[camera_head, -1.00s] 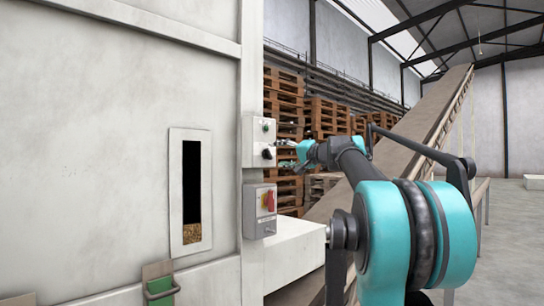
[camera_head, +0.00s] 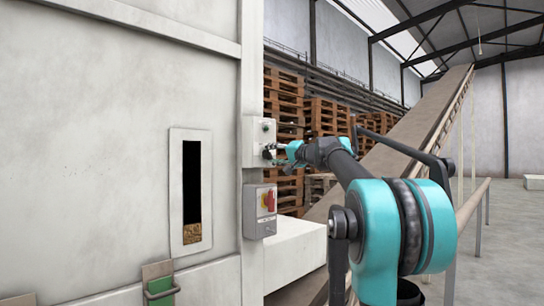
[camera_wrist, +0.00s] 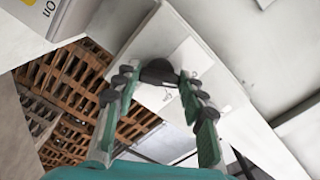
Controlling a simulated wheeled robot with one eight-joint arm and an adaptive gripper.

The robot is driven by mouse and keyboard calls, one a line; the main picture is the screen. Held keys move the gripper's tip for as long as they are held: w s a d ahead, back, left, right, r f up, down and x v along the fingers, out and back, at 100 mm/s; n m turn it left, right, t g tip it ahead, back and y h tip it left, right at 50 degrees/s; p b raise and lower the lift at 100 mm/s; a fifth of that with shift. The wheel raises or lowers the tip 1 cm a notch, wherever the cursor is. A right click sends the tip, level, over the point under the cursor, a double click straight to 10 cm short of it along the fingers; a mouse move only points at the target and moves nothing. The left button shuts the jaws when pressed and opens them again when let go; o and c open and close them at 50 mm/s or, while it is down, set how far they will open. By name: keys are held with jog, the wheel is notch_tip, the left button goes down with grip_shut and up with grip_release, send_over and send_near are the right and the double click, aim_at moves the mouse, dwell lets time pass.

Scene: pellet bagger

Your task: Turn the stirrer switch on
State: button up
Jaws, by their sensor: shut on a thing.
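The stirrer switch is probably the black knob (camera_head: 267,153) on the upper grey-white switch box (camera_head: 251,140), fixed to the machine's corner post. In the wrist view the dark knob (camera_wrist: 158,71) sits between the fingertips, on the white box (camera_wrist: 178,38). My gripper (camera_head: 275,153) reaches the knob from the right. In the wrist view my gripper (camera_wrist: 157,80) is shut on the knob, one teal-and-black finger on each side. The knob's pointer mark is too small to read.
Stacked pallets (camera_head: 325,118) and an inclined conveyor (camera_head: 425,118) stand behind. The left machine wall has a narrow window (camera_head: 191,195).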

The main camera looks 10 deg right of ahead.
jog(key=shift+c, duration=1.4)
jog(key=m, duration=0.4)
jog(key=shift+m, duration=0.4)
jog(key=m, duration=0.3)
jog(key=shift+m, duration=0.3)
jog(key=shift+r+m, duration=0.1)
jog(key=shift+m, duration=1.8)
